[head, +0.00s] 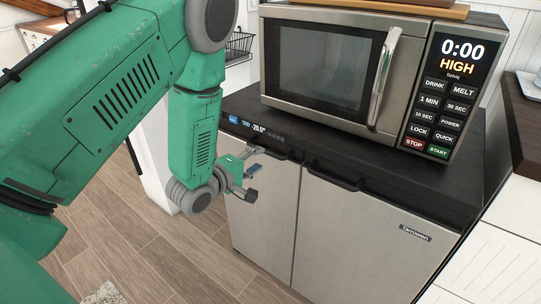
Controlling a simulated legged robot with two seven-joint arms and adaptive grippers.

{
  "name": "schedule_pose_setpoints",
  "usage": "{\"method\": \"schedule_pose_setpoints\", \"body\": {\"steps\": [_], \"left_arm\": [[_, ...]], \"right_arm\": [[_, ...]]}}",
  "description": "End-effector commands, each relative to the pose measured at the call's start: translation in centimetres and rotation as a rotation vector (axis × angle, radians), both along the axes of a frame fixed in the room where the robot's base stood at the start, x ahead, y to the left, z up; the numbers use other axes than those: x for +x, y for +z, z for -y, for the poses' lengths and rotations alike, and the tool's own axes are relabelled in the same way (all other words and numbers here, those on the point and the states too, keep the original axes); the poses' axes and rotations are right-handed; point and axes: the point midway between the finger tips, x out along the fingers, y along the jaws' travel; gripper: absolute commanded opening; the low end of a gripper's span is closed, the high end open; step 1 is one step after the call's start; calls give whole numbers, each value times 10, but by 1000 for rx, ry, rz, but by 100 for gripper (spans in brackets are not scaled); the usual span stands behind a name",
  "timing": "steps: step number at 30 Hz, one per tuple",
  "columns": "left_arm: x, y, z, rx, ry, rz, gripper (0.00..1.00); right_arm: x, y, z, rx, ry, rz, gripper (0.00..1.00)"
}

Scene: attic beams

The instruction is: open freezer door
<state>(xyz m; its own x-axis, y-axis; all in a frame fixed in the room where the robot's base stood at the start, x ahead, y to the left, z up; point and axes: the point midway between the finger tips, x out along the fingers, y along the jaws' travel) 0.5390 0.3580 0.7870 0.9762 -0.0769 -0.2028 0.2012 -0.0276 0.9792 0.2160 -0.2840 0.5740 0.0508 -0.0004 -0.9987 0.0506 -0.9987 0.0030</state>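The freezer (350,237) is a low cabinet with two pale grey doors, a black top and a small display reading about -20.0. Both doors look shut. The right door has a dark bar handle (335,179) along its top edge. The left door (262,215) has a dark handle (272,149) at its top, partly near my gripper. My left gripper (254,174) is in front of the left door's upper left part, just below that handle. Its fingers are apart with nothing between them. I cannot tell whether it touches the door. My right gripper is not in view.
A microwave (335,65) with a lit panel stands on the freezer top, with a wooden board (400,8) on it. A white cabinet with a dark counter is at the right. A wire basket (238,45) is behind my arm. Wooden floor (150,255) lies open in front.

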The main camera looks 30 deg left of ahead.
Motion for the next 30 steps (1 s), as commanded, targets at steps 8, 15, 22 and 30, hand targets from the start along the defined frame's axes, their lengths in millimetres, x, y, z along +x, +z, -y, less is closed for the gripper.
{"method": "schedule_pose_setpoints", "body": {"steps": [8,15,22,30], "left_arm": [[50,-15,-2,-5,0,0,33],[67,-17,2,-2,3,-2,33],[68,-16,3,-2,3,-2,33],[68,-17,-1,-5,4,-2,0]], "right_arm": [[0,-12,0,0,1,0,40],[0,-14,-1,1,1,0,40],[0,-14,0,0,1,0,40],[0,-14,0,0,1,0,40]]}}
